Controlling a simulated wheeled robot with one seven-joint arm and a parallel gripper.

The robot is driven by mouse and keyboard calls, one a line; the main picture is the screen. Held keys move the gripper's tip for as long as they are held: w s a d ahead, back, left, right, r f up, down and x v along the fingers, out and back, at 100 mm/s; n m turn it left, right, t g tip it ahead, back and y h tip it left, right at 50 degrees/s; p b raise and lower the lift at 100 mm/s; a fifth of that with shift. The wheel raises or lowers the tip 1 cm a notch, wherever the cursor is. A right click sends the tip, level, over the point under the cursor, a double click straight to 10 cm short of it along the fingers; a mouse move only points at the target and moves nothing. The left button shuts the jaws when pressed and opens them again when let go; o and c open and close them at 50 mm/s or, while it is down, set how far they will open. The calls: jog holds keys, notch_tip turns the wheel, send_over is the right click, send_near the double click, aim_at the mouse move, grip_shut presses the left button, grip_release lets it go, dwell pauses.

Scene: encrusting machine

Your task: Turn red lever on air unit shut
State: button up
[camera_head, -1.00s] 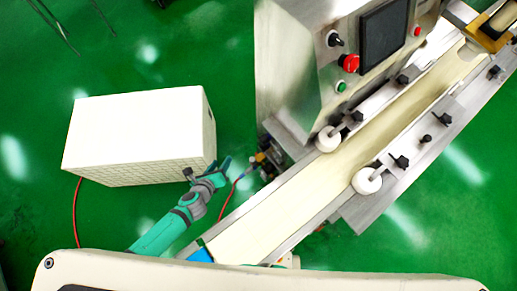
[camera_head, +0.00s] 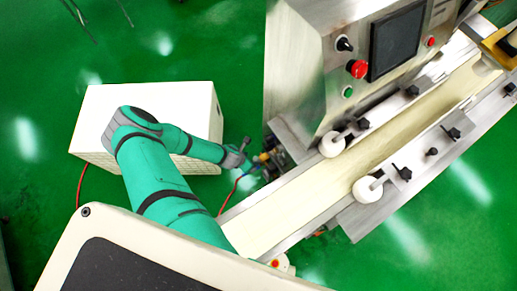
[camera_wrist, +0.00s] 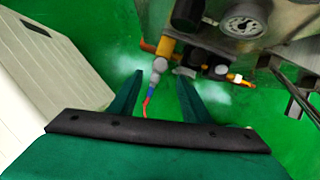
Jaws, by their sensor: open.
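The air unit (camera_head: 266,160) is on the side of the steel machine, small in the head view. I cannot clearly make out the red lever; a small orange-red part (camera_wrist: 235,78) sits below the gauge. My gripper (camera_wrist: 157,88) is open and empty, its fingertips just short of the fittings and hose end. In the head view my gripper (camera_head: 243,156) is just left of the air unit.
A white box (camera_head: 96,122) stands left of the machine; it shows at the left in the wrist view (camera_wrist: 45,65). A red hose (camera_wrist: 145,104) runs down from the blue fitting, between my fingers in the picture. The conveyor (camera_head: 270,215) lies right of my arm.

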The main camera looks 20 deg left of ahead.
aim_at(256, 160)
jog(key=x, duration=1)
jog(key=shift+w+d+f, duration=0.1)
jog(key=shift+f, duration=0.2)
jog(key=shift+c, duration=0.5)
grip_shut()
